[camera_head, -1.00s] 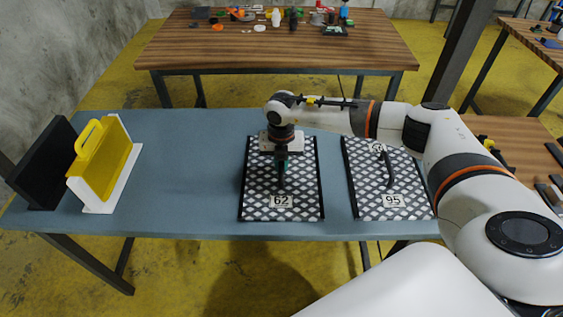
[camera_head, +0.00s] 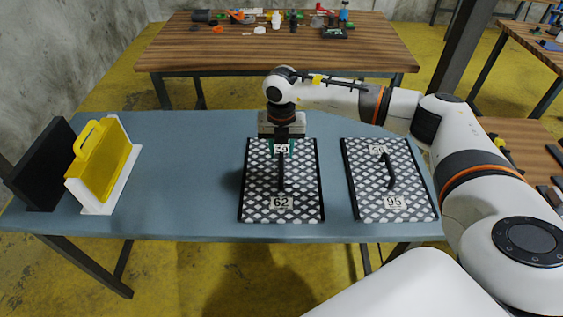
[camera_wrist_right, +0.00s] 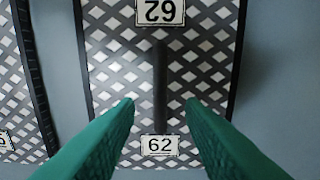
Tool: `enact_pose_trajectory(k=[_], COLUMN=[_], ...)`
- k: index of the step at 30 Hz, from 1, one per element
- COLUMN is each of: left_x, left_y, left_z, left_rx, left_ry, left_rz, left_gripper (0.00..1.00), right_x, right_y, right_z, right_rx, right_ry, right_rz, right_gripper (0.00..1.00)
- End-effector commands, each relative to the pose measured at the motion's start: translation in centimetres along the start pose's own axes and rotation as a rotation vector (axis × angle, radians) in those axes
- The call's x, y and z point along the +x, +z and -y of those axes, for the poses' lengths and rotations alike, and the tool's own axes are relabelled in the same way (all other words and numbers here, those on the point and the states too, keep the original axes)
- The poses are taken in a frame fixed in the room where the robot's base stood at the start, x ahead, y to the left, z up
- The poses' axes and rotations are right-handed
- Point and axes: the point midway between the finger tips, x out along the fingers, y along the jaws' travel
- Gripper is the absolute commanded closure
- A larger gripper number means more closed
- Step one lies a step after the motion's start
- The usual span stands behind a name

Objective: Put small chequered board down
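The small chequered board marked 62 (camera_head: 260,183) lies flat on the blue-grey table, with its dark handle (camera_head: 282,172) standing up along its middle. A second chequered board, marked 95 (camera_head: 405,180), lies flat to its right with its own handle. My right gripper (camera_head: 284,150) is above the far end of board 62. In the right wrist view its green fingers (camera_wrist_right: 160,104) are spread apart and empty, with the handle (camera_wrist_right: 160,75) showing below the gap between them. My left gripper is out of view.
The blue-grey table (camera_head: 195,170) is clear between the boards and a yellow handled panel (camera_head: 105,165) in a white holder at left. A black panel (camera_head: 45,165) stands beside it. A wooden table (camera_head: 270,48) with small items stands behind.

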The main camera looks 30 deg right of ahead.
Motion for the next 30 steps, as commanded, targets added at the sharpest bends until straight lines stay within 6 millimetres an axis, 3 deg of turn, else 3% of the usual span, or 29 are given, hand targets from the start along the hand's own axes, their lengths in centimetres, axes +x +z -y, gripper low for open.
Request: enact_pose_trajectory(k=[4,10,30], left_x=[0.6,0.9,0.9], left_y=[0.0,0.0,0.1], left_z=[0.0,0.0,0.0], left_rx=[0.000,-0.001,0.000], left_ry=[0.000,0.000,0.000], left_rz=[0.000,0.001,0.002], left_gripper=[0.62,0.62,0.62], right_x=[-2.9,-5.3,-5.5], right_y=[-0.1,0.0,0.5], right_z=[0.1,0.0,0.6], right_rx=[-0.001,-0.001,-0.016], right_ry=[-0.003,-0.001,-0.022], right_rz=[-0.003,-0.001,0.010], right_gripper=[0.64,0.64,0.64])
